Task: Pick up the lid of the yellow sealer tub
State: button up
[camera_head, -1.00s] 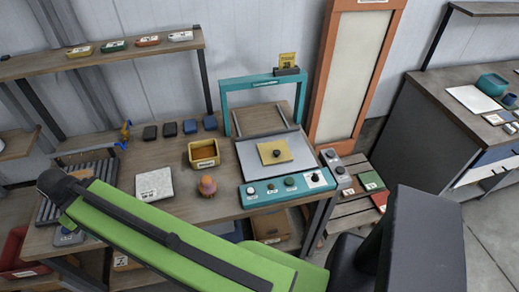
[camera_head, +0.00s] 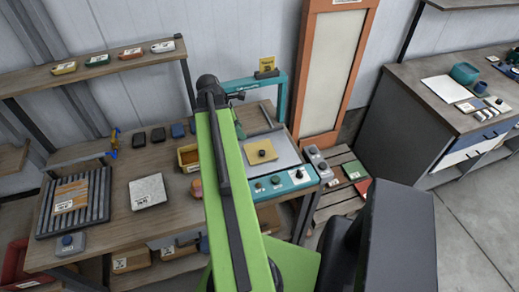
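The lid is a yellow square plate (camera_head: 261,151) with a dark round knob in its middle. It lies flat on the grey plate of the teal press (camera_head: 297,180), just right of my green arm. The yellow tub (camera_head: 187,158) stands open on the bench to the left of the press, and my arm hides its right part. My arm rises across the middle of the view to a dark joint above the bench. My gripper cannot be made out; the arm seems to hide it. Nothing is seen touching the lid.
A teal frame (camera_head: 281,100) stands upright over the back of the press. A ribbed tray (camera_head: 92,200), a pale block (camera_head: 148,191) and several dark small blocks lie on the bench to the left. An orange-framed panel (camera_head: 299,66) stands behind. The floor at right is clear.

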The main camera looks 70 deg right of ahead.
jog(key=s+d, duration=0.1)
jog(key=s, duration=0.1)
jog(key=b, duration=1.1)
send_over(262, 152)
jog(key=w+a, duration=0.2)
jog(key=f, duration=1)
jog(key=shift+d+f, duration=0.25)
jog(key=shift+f, duration=0.1)
jog(key=shift+s+d+f+b, duration=0.1)
jog(key=shift+d+f+b, duration=0.05)
jog(key=shift+f+b, duration=0.2)
jog(key=shift+s+r, duration=0.1)
jog(key=shift+r, duration=0.05)
jog(key=b+x, duration=0.4)
jog(key=x, duration=0.1)
jog(key=shift+w+b, duration=0.2)
jog(key=shift+b, duration=0.1)
jog(key=shift+s+f, duration=0.15)
jog(key=shift+f, duration=0.1)
jog(key=shift+r, duration=0.15)
grip_shut()
